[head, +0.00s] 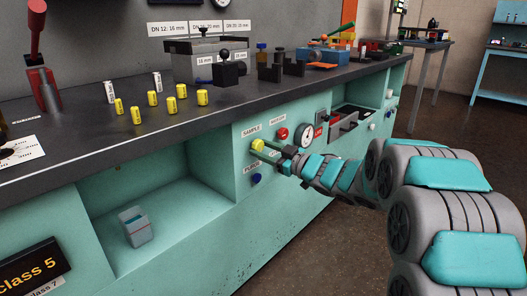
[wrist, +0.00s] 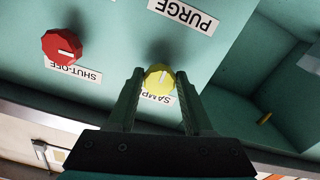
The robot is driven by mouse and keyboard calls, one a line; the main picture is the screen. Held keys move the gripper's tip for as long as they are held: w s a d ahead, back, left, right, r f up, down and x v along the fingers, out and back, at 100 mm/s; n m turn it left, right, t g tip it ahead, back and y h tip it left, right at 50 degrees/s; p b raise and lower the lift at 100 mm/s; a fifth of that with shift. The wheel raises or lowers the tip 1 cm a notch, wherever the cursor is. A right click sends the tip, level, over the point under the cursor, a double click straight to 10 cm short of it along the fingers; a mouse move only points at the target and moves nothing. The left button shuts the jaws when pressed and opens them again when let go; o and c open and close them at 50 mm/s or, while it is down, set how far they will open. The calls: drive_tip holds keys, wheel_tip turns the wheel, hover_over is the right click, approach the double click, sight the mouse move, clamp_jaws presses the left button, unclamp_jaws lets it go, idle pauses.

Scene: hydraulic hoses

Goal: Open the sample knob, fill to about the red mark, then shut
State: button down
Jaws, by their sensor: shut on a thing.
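The yellow sample knob (head: 257,146) sits on the teal front panel below its SAMPLE label. My gripper (head: 268,148) reaches it from the right and is shut on it. In the wrist view the knob (wrist: 159,76) lies between the two fingertips (wrist: 158,82), its white pointer line tilted slightly off vertical. A small clear container (head: 136,228) stands on the floor of the open recess left of the panel. Its red mark and liquid level are too small to tell. A small yellowish stub (wrist: 265,118) in the recess shows in the wrist view.
A red shut-off knob (head: 282,133) and a gauge (head: 305,136) are right of the sample knob. A blue purge knob (head: 256,179) is below it. Several yellow fittings (head: 153,98) stand on the dark bench top (head: 75,135). The floor in front is clear.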

drive_tip(key=shift+c, duration=1.5)
unclamp_jaws()
drive_tip(key=shift+d, duration=0.1)
drive_tip(key=v, duration=0.7)
drive_tip(key=shift+s+d, duration=0.25)
